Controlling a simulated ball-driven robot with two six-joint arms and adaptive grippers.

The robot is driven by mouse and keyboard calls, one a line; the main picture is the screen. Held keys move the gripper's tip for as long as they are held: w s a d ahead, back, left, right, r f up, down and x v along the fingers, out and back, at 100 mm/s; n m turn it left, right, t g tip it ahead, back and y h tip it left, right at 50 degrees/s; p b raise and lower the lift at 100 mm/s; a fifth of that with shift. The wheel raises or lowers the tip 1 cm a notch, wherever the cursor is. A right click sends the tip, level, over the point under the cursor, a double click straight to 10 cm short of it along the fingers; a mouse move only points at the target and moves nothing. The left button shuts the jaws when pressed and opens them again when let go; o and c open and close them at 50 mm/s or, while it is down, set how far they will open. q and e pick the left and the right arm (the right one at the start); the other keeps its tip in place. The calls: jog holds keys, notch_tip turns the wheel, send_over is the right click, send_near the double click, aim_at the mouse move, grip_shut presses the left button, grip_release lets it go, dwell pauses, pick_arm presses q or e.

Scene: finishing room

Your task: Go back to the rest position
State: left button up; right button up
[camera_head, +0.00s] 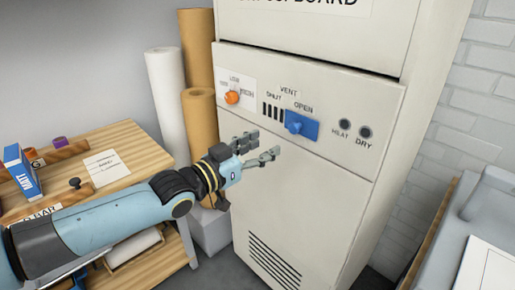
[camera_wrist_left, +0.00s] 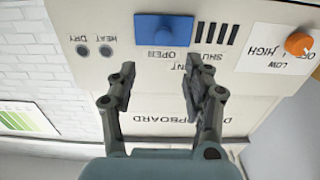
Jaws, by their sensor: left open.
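My left gripper (camera_head: 266,145) is open and empty in front of the pale drying cabinet (camera_head: 300,190), below and left of the blue vent slider (camera_head: 301,125). The slider sits at the OPEN end of the VENT marking, with dark slots to its left. In the left wrist view, where the panel appears upside down, my spread left fingers (camera_wrist_left: 158,82) frame empty space and the blue slider (camera_wrist_left: 162,30) shows beyond them, apart from them. My right gripper is not in view.
An orange knob (camera_head: 232,97) is on the panel's left; two dark lamps, HEAT (camera_head: 344,124) and DRY (camera_head: 365,132), are on its right. Wrapped rolls (camera_head: 200,120) stand left of the cabinet.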

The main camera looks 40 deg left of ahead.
pick_arm(q)
jog(key=shift+s, duration=0.5)
jog(key=shift+f, duration=0.1)
jog(key=s+f+n+g+y+b, duration=0.1)
jog(key=s+f+g+b, duration=0.3)
jog(key=f, duration=1)
jog(key=s+f+g+y+b, duration=0.1)
jog(key=s+f+b, duration=0.4)
jog(key=f, duration=1)
jog(key=s+f+n+g+y+b, duration=0.1)
jog(key=s+f+g+b, duration=0.3)
jog(key=f, duration=1)
jog(key=s+d+f+g+b, duration=0.3)
jog(key=s+f+b, duration=0.1)
jog(key=s+f, duration=1.1)
jog(key=s+f+g, duration=0.2)
jog(key=s, duration=0.6)
jog(key=s+d+f+m+g, duration=0.1)
jog(key=s+f+g, duration=0.2)
jog(key=s, duration=0.4)
jog(key=shift+s+d+f+h+b, duration=0.25)
jog(key=shift+s+f+h+b, duration=0.1)
jog(key=shift+b, duration=0.1)
